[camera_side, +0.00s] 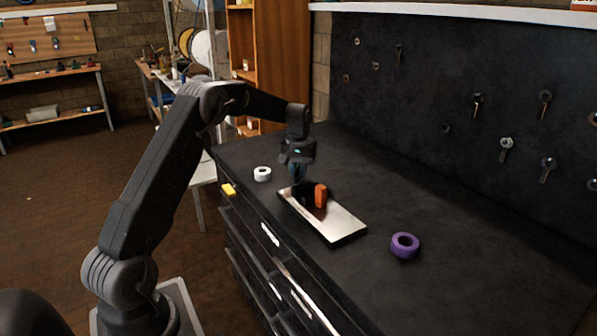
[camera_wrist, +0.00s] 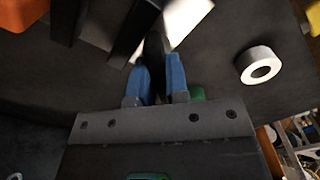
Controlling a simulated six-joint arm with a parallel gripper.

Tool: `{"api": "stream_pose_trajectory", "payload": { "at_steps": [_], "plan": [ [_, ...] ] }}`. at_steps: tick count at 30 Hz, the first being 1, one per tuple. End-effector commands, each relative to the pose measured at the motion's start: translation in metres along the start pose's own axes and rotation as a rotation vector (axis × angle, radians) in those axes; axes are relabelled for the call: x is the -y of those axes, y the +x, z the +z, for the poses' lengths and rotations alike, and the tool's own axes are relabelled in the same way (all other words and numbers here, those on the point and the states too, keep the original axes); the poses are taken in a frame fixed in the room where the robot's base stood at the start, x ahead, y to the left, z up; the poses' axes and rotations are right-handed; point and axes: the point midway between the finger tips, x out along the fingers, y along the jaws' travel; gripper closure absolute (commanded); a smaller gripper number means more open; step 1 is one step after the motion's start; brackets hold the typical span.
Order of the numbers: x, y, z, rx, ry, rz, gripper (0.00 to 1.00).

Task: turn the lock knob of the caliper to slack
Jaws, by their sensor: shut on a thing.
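Black bars (camera_wrist: 132,30), probably the caliper's body, show above the fingers in the wrist view. In the side view the dark shape under my gripper (camera_side: 304,192) is too small to make out. The knob's setting cannot be read.
An orange block (camera_side: 321,195) stands on the tray beside my gripper. A white ring (camera_side: 262,174) lies to the left, a yellow piece (camera_side: 228,190) at the bench edge, and a purple ring (camera_side: 405,245) to the right. The black bench top behind the tray is clear.

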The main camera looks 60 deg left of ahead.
Motion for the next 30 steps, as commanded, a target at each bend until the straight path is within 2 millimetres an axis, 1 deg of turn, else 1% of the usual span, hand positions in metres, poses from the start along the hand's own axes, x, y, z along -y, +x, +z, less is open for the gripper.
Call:
{"api": "stream_pose_trajectory", "payload": {
  "at_steps": [5,6,12,14,20,23,26,29,30],
  "plan": [
    [0.000,-0.002,-0.001,-0.004,-0.005,0.003,1.00],
    [0.000,-0.003,-0.001,-0.004,-0.005,0.003,0.83],
    [0.000,-0.002,-0.001,-0.003,-0.003,0.002,0.64],
    [0.000,-0.001,0.000,-0.002,-0.003,0.002,0.60],
    [0.000,-0.001,0.000,-0.001,-0.002,0.001,0.60],
    [0.000,-0.004,-0.001,-0.003,-0.002,0.001,0.60],
    [0.000,-0.016,-0.001,-0.005,-0.001,0.002,0.60],
    [0.000,-0.034,-0.001,-0.006,-0.002,0.002,0.60],
    [0.000,-0.043,-0.001,-0.007,-0.002,0.003,0.60]
  ]
}}
